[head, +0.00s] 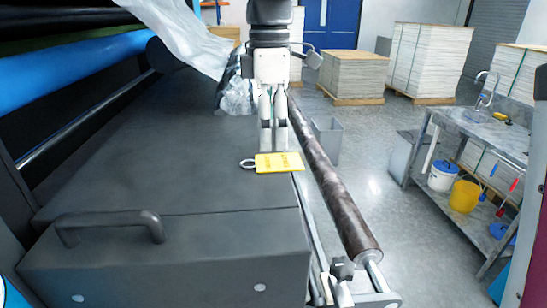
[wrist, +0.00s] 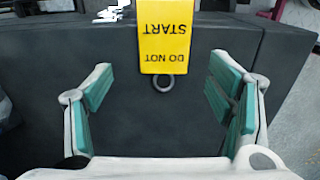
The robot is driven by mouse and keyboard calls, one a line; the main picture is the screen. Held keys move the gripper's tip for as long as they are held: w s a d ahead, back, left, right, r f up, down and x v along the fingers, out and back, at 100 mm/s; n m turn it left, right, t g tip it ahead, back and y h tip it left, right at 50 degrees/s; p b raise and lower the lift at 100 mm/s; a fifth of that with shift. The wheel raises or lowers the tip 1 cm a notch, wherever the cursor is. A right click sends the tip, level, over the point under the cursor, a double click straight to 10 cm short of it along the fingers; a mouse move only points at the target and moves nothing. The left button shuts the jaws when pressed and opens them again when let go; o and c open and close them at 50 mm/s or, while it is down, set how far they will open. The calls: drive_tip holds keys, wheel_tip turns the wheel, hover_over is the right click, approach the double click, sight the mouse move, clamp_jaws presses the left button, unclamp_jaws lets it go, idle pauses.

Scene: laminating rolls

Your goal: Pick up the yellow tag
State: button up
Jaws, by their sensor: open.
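The yellow tag (head: 279,162) lies flat on the dark machine top near its right edge in the head view, with a metal ring (head: 248,164) at its left end. In the wrist view the tag (wrist: 165,36) reads "DO NOT START" upside down, and its ring (wrist: 163,83) points toward my gripper. My gripper (head: 273,148) points down just behind the tag in the head view. In the wrist view my gripper (wrist: 165,85) is open, its green-padded fingers wide apart on either side of the ring, with nothing between the pads that I can see being held.
The dark machine top (head: 150,150) is mostly clear. A black handle (head: 108,226) rises at its front. A dark roller (head: 330,185) runs along its right side. Clear plastic film (head: 190,35) hangs behind. A steel sink table (head: 480,125) stands at right.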

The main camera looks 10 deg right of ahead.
sight(271, 161)
drive_tip(key=f, duration=0.1)
drive_tip(key=f+p, duration=0.1)
drive_tip(key=f, duration=0.1)
drive_tip(key=shift+s+d+f, duration=0.1)
drive_tip(key=shift+s+f, duration=0.15)
drive_tip(key=shift+s, duration=0.15)
drive_tip(key=shift+w+f, duration=0.1)
drive_tip(key=shift+f, duration=0.55)
drive_tip(key=shift+f, duration=0.2)
drive_tip(key=c, duration=1)
